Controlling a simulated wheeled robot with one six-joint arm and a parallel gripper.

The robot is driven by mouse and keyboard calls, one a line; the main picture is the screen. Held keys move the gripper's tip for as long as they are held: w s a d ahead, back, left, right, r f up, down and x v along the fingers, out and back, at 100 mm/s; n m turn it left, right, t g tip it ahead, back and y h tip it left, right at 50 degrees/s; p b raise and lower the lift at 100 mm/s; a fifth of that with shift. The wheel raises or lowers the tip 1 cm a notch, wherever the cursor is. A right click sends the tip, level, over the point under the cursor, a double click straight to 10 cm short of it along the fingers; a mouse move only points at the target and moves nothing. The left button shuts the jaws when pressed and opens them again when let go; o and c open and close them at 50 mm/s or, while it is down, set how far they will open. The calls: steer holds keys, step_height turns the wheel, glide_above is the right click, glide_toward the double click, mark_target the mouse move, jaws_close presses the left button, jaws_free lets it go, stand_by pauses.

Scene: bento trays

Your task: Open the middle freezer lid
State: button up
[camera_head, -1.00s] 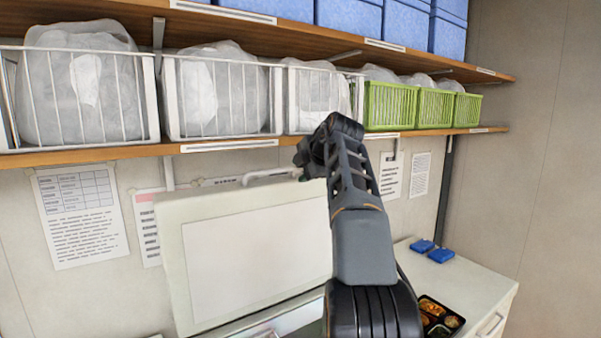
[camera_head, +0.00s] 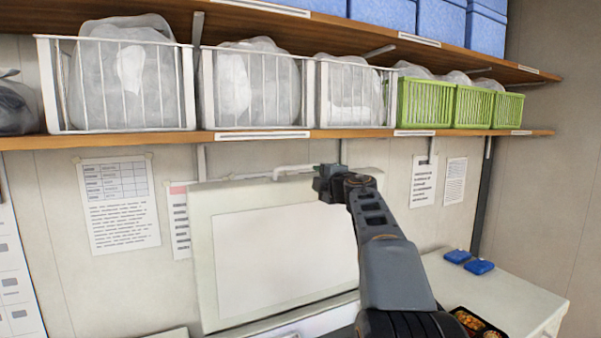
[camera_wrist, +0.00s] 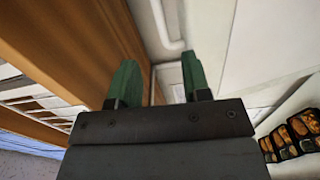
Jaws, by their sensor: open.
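The middle freezer lid (camera_head: 285,262) is a pale panel with a lighter inner face, standing raised and nearly upright against the wall. Its lower part meets the freezer's rim at the bottom of the head view. My gripper (camera_head: 325,183) is at the lid's upper right edge, just below the wooden shelf. In the wrist view, its two green fingers (camera_wrist: 160,75) are apart with nothing between them that they hold. A pale panel, probably the lid (camera_wrist: 270,45), shows to the right of the fingers. I cannot tell whether the gripper touches the lid.
The wooden shelf (camera_head: 270,142) runs close above my gripper and bears white wire baskets (camera_head: 125,85) and green baskets (camera_head: 425,103). A white pipe (camera_head: 250,175) runs along the wall behind the lid.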

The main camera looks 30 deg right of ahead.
mark_target(299, 168)
steer(key=w+p, duration=0.1)
steer(key=w, duration=0.3)
steer(key=w+p, duration=0.2)
steer(key=w, duration=0.1)
steer(key=w+p, duration=0.2)
steer(key=w, duration=0.2)
steer(key=shift+w+d+r, duration=0.3)
steer(key=shift+w+d, duration=0.05)
steer(key=shift+d, duration=0.05)
steer(key=shift+w+f+p, duration=0.15)
steer(key=shift+w+p, duration=0.55)
steer(key=shift+w, duration=0.3)
jaws_close()
